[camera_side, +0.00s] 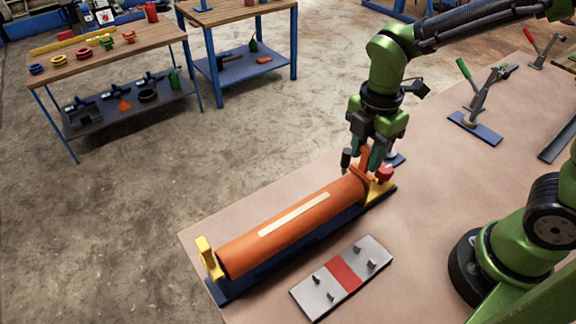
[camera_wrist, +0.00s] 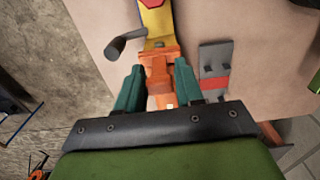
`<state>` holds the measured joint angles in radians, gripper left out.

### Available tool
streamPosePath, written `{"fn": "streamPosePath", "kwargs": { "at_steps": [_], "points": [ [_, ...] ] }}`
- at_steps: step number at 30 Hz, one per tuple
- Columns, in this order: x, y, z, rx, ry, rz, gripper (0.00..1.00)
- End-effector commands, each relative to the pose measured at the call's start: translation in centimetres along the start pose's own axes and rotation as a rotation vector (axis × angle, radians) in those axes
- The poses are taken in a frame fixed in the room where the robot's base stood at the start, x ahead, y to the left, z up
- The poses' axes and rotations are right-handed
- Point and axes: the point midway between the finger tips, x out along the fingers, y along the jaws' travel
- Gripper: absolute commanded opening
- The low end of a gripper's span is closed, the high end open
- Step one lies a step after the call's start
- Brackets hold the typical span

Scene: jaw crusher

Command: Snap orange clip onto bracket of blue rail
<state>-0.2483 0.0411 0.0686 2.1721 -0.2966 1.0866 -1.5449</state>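The blue rail (camera_side: 292,262) lies along the bench with a yellow bracket at each end, a near-left one (camera_side: 209,257) and a far-right one (camera_side: 383,190). A long orange cylinder (camera_side: 300,225) with a cream stripe lies along the rail. My gripper (camera_side: 363,163) is at its far-right end, pointing down beside the right bracket. In the wrist view, my green fingers (camera_wrist: 160,67) close around the small orange clip (camera_wrist: 160,76). The yellow bracket (camera_wrist: 156,22) lies just ahead of it. Whether the clip touches the bracket is unclear.
A red knob (camera_side: 384,174) and a dark handle (camera_wrist: 126,42) are close to my gripper. A grey plate with a red stripe (camera_side: 343,274) lies in front of the rail. A toggle clamp (camera_side: 476,125) stands farther back on the bench. The bench between is clear.

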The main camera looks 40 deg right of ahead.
Motion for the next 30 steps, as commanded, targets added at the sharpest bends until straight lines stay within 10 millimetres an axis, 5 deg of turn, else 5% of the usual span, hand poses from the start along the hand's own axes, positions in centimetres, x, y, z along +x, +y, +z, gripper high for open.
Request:
{"fn": "streamPosePath", "kwargs": {
  "at_steps": [3, 16, 30],
  "points": [
    [0.0, 0.0, 0.0, 0.000, 0.000, 0.000, 0.56],
    [-1.1, 0.1, 0.0, 0.000, 0.000, 0.003, 0.56],
    [-11.8, 0.1, 0.0, 0.001, 0.002, 0.006, 0.56]
  ]
}}
